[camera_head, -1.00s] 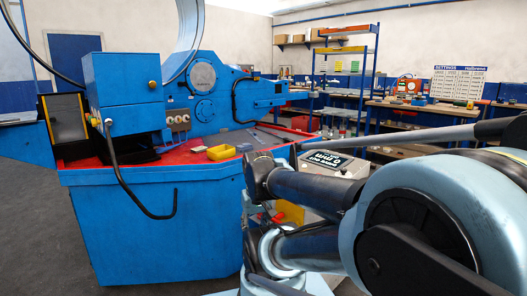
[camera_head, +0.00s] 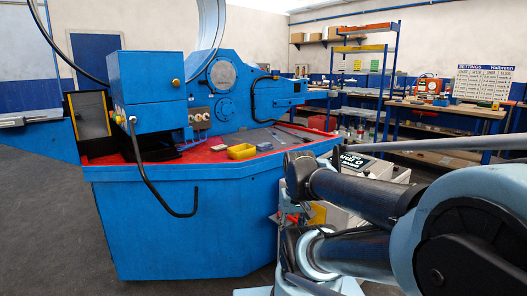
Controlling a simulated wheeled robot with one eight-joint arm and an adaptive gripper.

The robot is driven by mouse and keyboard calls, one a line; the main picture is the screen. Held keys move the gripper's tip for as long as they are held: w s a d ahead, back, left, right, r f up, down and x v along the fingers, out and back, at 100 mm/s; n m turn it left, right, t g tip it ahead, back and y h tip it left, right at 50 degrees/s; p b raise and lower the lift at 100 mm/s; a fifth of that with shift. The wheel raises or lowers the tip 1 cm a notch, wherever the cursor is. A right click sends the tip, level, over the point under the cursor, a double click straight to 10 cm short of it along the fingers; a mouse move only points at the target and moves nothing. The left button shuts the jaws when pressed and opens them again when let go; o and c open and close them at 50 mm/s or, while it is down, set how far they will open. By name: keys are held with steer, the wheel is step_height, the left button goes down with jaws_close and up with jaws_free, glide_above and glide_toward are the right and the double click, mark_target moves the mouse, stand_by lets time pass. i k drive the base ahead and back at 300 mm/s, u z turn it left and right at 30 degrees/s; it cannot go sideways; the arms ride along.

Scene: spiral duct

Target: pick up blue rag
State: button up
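I cannot pick out a blue rag for certain. A small grey-blue item (camera_head: 264,147) lies on the red top of the blue machine (camera_head: 190,225), just right of a yellow bin (camera_head: 241,151); it is too small to tell what it is. My arm fills the lower right of the picture and covers part of the machine's right end. I cannot make out my gripper or its fingers.
A hooked black hose (camera_head: 160,185) hangs from the machine's front. Shelves (camera_head: 365,80) and workbenches (camera_head: 440,108) line the back. Grey floor (camera_head: 45,215) is clear at the left.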

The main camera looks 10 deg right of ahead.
mark_target(266, 146)
steer(key=u, duration=0.05)
steer(key=k, duration=0.45)
steer(key=u, duration=0.9)
steer(key=i, duration=1.8)
steer(key=z, duration=0.4)
